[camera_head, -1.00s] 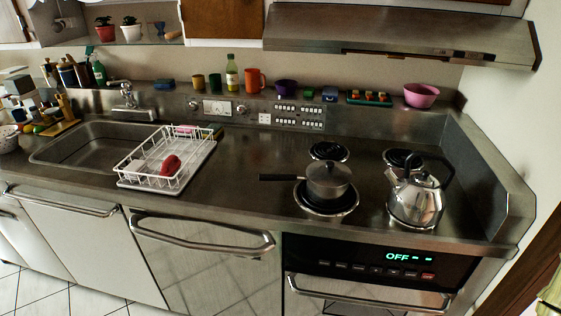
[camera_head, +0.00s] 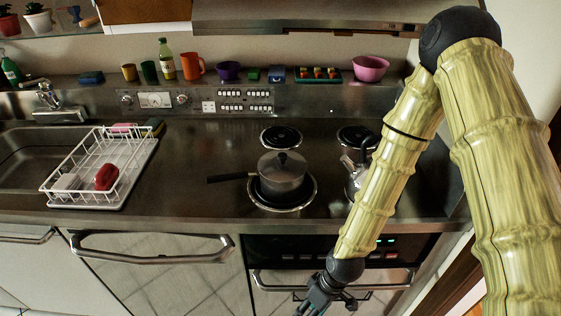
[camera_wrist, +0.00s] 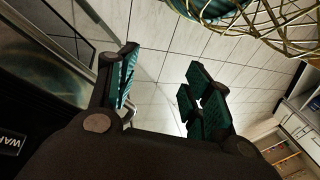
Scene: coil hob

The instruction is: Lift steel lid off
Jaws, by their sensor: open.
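The steel lid (camera_head: 281,162) with a dark knob sits on a saucepan (camera_head: 284,184) in the head view. The saucepan stands on the front left coil (camera_head: 312,197) of the hob, its black handle (camera_head: 228,178) pointing left. My gripper (camera_head: 322,305) hangs in front of the oven, below the counter edge and well apart from the lid, at the bottom of the head view. In the wrist view, my gripper (camera_wrist: 160,90) has its green-padded fingers spread with nothing between them. The lid does not show in the wrist view.
A steel kettle (camera_head: 356,178) stands right of the saucepan, partly hidden by my arm. A white dish rack (camera_head: 128,178) stands left. The counter (camera_head: 185,170) between rack and saucepan is clear. A range hood (camera_head: 290,20) overhangs the back.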

